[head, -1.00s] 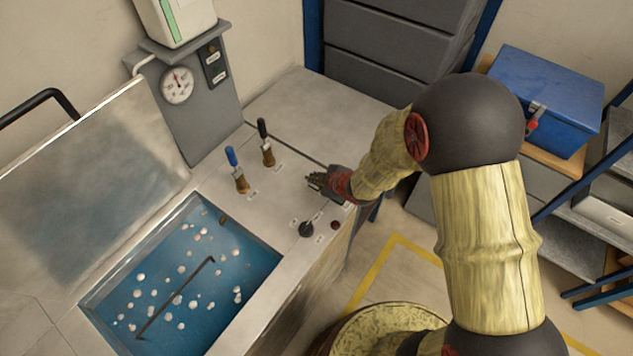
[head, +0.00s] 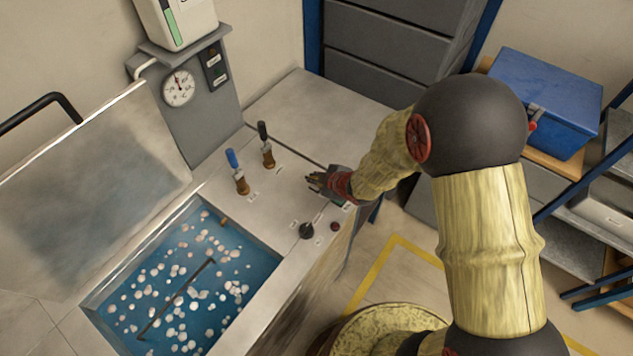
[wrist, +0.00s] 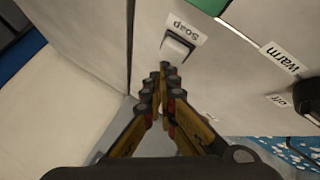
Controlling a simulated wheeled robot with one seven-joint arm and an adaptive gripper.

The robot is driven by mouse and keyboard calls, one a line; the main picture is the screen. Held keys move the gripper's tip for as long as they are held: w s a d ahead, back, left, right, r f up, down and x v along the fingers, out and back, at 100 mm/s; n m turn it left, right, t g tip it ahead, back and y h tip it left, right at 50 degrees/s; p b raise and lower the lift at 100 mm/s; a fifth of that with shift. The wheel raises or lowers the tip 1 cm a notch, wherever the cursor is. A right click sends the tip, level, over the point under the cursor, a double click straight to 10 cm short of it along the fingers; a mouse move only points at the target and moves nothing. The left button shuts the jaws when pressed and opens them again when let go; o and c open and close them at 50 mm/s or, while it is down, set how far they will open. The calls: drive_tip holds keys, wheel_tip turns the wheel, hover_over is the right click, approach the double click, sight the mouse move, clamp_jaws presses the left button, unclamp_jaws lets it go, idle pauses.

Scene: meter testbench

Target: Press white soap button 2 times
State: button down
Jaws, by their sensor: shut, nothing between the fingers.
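The white soap button (wrist: 177,47) shows in the wrist view beside a white "Soap" label (wrist: 187,28). My gripper (wrist: 165,68) is shut and empty, its fingertips right at the near edge of the button. I cannot tell whether they touch it. In the head view my gripper (head: 311,183) is low over the metal bench top (head: 290,205), and the button is not visible there. The water basin (head: 247,250) holds blue water with many white bubbles.
Two upright levers, blue (head: 233,164) and black (head: 263,138), stand left of my gripper. A black knob (head: 306,231) and a small dark red button (head: 335,226) are near the front edge. A gauge (head: 178,87) and a white dispenser (head: 188,20) are at the back.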

sight(315, 186)
drive_tip(key=shift+r, duration=0.2)
wheel_tip(315, 186, up, 5)
drive_tip(key=p, duration=0.4)
drive_tip(key=shift+f, duration=0.1)
idle(1.0)
